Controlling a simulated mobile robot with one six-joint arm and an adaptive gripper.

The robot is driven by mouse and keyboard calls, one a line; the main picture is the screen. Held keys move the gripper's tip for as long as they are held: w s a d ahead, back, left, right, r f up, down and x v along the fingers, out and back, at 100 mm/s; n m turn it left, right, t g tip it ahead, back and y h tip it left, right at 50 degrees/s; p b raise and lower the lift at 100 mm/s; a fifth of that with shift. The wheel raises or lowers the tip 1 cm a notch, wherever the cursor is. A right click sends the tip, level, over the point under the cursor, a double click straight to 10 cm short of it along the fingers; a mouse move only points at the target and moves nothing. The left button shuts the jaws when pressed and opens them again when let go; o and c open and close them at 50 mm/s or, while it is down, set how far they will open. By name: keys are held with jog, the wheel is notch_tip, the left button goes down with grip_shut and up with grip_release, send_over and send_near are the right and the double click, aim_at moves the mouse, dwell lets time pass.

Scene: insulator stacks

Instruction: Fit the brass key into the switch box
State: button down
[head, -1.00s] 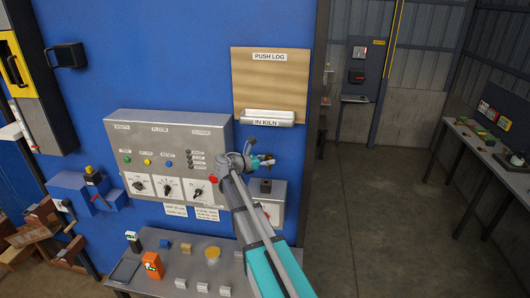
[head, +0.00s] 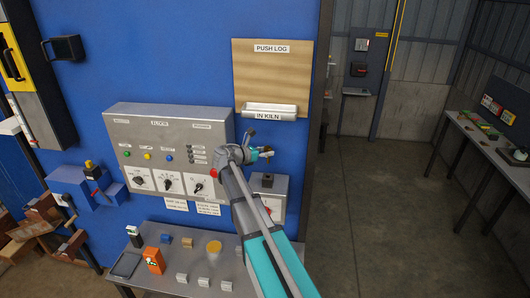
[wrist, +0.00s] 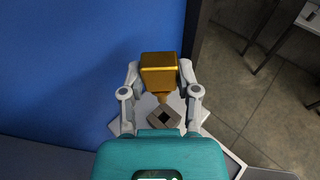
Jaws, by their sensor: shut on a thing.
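The brass key (wrist: 158,72) is a golden block with a narrower stem below it, held between the fingers of my gripper (wrist: 160,82) in the wrist view. In the head view my gripper (head: 265,153) is above the switch box (head: 281,187), a grey box on the blue wall. The key is hard to make out there. A dark square socket (head: 267,180) sits on the box top. In the wrist view the socket (wrist: 163,117) looks turned like a diamond, just below the key's stem. I cannot tell how large the gap is.
A grey control panel (head: 163,120) with knobs and lamps is left of my arm. The IN KILN tray (head: 268,110) and a wooden board (head: 272,77) are above. A table (head: 137,276) below holds several small objects. Open floor (head: 380,220) lies to the right.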

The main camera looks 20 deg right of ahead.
jog(key=shift+f+b, duration=2.5)
jog(key=shift+f, duration=0.2)
jog(key=shift+f+b, duration=2.4)
dwell(0.3)
jog(key=shift+c, duration=1.3)
grip_release()
jog(key=shift+r, duration=0.1)
notch_tip(320, 180, up, 10)
jog(key=p, duration=1)
jog(key=shift+r, duration=0.15)
